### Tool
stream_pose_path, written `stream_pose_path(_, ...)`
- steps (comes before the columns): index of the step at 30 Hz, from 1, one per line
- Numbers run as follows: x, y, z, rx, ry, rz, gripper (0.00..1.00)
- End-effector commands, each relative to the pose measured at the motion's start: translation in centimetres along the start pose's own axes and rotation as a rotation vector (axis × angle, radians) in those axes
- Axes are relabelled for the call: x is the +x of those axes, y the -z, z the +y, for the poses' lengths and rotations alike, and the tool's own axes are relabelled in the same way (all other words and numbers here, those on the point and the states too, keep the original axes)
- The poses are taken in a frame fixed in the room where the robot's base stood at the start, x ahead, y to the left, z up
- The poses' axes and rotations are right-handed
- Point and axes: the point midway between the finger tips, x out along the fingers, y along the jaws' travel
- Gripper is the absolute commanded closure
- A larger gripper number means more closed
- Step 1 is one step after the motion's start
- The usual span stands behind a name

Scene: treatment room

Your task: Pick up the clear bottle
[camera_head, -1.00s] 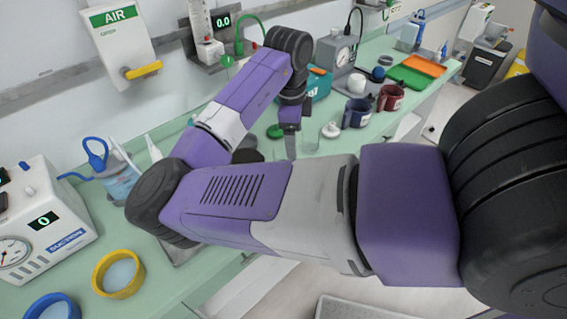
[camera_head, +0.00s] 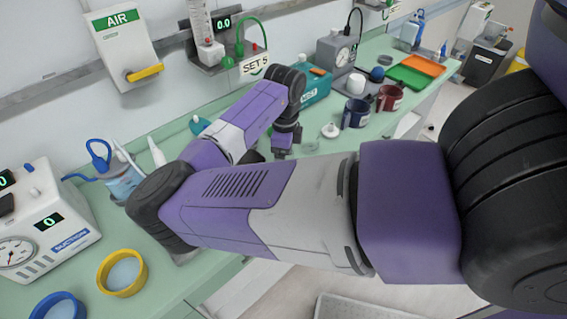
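My gripper (camera_head: 282,149) hangs low over the green counter beyond my forearm. Its fingertips are mostly hidden behind the forearm, so I cannot tell whether it is open or shut. A small clear object (camera_head: 310,146) stands on the counter just right of the gripper. It may be the clear bottle, but it is too faint and small to be sure. No other clear bottle is plainly visible, and my arm covers much of the middle of the counter.
A blue mug (camera_head: 354,114), a maroon mug (camera_head: 390,97) and a white round item (camera_head: 330,130) stand to the right. Green (camera_head: 405,77) and orange (camera_head: 426,66) trays lie farther back. A suction unit (camera_head: 38,225) and yellow ring (camera_head: 122,272) are at left.

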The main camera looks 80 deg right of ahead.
Motion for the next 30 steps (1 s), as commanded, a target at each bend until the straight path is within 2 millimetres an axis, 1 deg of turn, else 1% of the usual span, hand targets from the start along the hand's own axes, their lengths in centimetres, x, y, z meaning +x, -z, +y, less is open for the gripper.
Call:
stream_pose_path(4,0.01,0.0,0.0,0.0,0.0,0.0,0.21)
stream_pose_path(5,0.01,0.0,0.0,0.0,0.0,0.0,0.24)
stream_pose_path(6,0.0,0.0,0.0,-0.001,0.0,0.0,0.32)
stream_pose_path(8,0.0,0.0,0.0,-0.001,0.0,0.0,0.44)
stream_pose_path(9,-0.01,0.0,0.0,-0.001,0.0,0.0,0.52)
stream_pose_path(14,-0.02,0.0,0.0,-0.001,0.0,0.0,0.83)
stream_pose_path(15,-0.02,0.0,0.0,-0.001,0.0,0.0,0.91)
stream_pose_path(16,-0.05,0.0,-0.01,-0.001,0.0,0.0,0.94)
stream_pose_path(26,-0.15,-0.01,-0.01,-0.001,0.0,0.0,0.94)
stream_pose_path(30,-0.51,-0.02,-0.02,-0.001,0.0,0.0,0.94)
